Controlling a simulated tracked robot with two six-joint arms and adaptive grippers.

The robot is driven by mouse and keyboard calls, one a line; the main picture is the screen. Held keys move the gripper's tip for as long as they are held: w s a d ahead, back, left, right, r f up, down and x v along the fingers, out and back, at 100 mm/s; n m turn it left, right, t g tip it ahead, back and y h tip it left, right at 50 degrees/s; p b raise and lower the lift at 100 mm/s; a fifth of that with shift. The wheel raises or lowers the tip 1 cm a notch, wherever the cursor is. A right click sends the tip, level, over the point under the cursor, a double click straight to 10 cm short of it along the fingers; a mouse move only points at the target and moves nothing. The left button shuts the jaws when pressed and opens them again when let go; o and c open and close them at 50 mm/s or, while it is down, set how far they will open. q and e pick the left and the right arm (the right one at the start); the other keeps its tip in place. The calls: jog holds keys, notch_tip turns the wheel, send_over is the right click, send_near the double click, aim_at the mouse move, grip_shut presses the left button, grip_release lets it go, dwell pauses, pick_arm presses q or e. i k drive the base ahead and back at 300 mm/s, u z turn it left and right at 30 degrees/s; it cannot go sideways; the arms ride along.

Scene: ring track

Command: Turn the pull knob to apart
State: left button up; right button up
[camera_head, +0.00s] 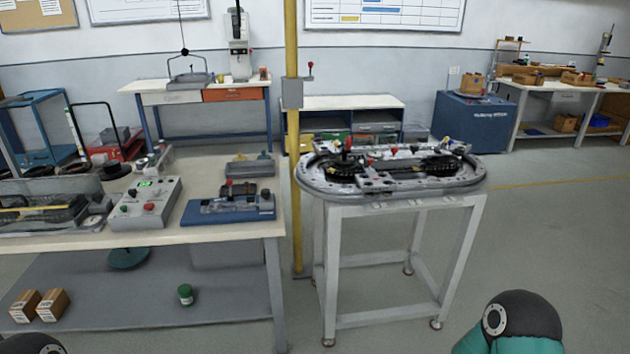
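A ring track (390,190) with a grey oval rim lies on a white stand ahead and right of centre. Red knobs stand on it, the tallest (347,143) at its left part; others are small. A control box (146,203) on the left table has a green display, a red button (149,208) and several dark knobs. A red-tipped lever (311,66) is on the yellow post. I cannot tell which of these is the pull knob, or its setting. Neither gripper is in view; only parts of my arms show at the bottom left and bottom right corners.
The left table (230,232) carries a blue fixture (228,210) and trays. A yellow post (292,220) stands between it and the white stand (399,211). Floor right of the stand is clear. Benches and a blue cabinet (472,122) line the back.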

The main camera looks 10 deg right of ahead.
aim_at(265, 194)
jog(key=z, duration=0.1)
jog(key=i, duration=1.3)
jog(key=u, duration=0.65)
